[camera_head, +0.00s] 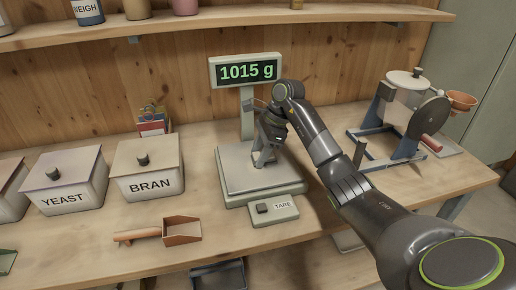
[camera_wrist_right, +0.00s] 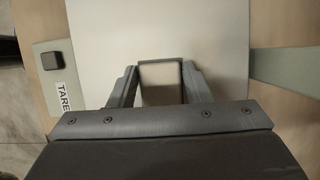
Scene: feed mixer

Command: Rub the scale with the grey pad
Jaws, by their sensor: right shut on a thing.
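The scale stands on the bench in the head view, with a flat pale metal plate (camera_head: 238,172), a post and a green-lit display (camera_head: 247,71) reading 1015 g. Its plate also fills much of the wrist view (camera_wrist_right: 215,35). My right gripper (camera_head: 264,160) points down over the middle of the plate. In the wrist view its two fingers (camera_wrist_right: 160,75) are shut on the small grey pad (camera_wrist_right: 160,73). The pad appears at or very near the plate; its underside contact is hidden. My left gripper is not in view.
A TARE box (camera_head: 275,209) with a dark button sits at the scale's front. Left are lidded YEAST (camera_head: 66,182) and BRAN (camera_head: 147,171) bins and a scoop (camera_head: 180,231). A mill-like machine (camera_head: 402,112) stands right. The bench between scoop and scale is clear.

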